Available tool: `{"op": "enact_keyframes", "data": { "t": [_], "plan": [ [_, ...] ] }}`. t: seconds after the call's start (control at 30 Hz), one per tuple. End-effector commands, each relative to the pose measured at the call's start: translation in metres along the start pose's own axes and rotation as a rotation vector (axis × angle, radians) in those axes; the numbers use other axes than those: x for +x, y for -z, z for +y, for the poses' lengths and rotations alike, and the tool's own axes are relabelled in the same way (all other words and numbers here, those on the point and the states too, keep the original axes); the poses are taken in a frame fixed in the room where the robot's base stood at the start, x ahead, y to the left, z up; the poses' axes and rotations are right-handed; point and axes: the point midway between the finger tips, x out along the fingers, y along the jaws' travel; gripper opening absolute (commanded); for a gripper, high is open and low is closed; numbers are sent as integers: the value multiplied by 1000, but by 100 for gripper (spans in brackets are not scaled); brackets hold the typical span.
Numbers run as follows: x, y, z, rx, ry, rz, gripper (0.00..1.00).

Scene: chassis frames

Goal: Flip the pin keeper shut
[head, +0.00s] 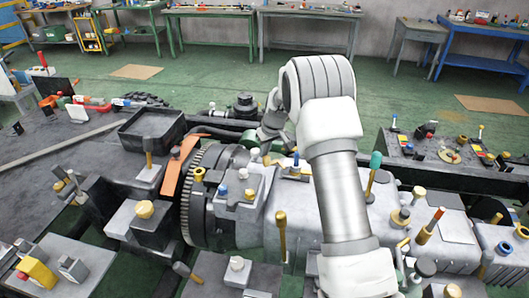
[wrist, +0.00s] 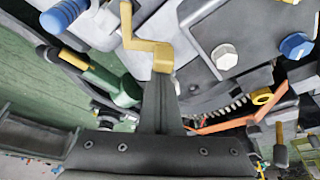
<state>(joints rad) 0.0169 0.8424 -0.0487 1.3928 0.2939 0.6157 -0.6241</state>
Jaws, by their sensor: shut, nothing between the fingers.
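A yellow bent, Z-shaped piece (wrist: 150,45), which may be the pin keeper, shows at the top middle of the wrist view against grey metal. My gripper (wrist: 160,76) is shut and empty, its fingers together. The fingertips overlap the lower end of the yellow piece in the picture; I cannot tell if they touch it. In the head view my arm reaches over the grey gearbox housing (head: 238,212), and the wrist end (head: 268,130) is above its far side. The fingertips and the yellow piece cannot be made out there.
Near the fingers are a green cylinder (wrist: 122,90), a blue ribbed knob (wrist: 65,14), a white hex bolt (wrist: 225,56) and a blue bolt (wrist: 296,45). An orange strip (head: 178,168) and a toothed ring (head: 197,215) stand left of the housing. Several upright pins crowd its top.

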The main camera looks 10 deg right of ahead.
Motion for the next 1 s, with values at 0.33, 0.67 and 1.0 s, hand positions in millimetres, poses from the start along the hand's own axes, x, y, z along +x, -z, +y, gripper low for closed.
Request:
{"op": "enact_keyframes", "data": {
  "t": [0.33,0.67,1.0],
  "plan": [
    [0,-3,0,-58,21,0,0],
    [0,-13,-1,-232,82,1,0],
    [-7,-25,-1,-522,184,1,0]
  ]
}}
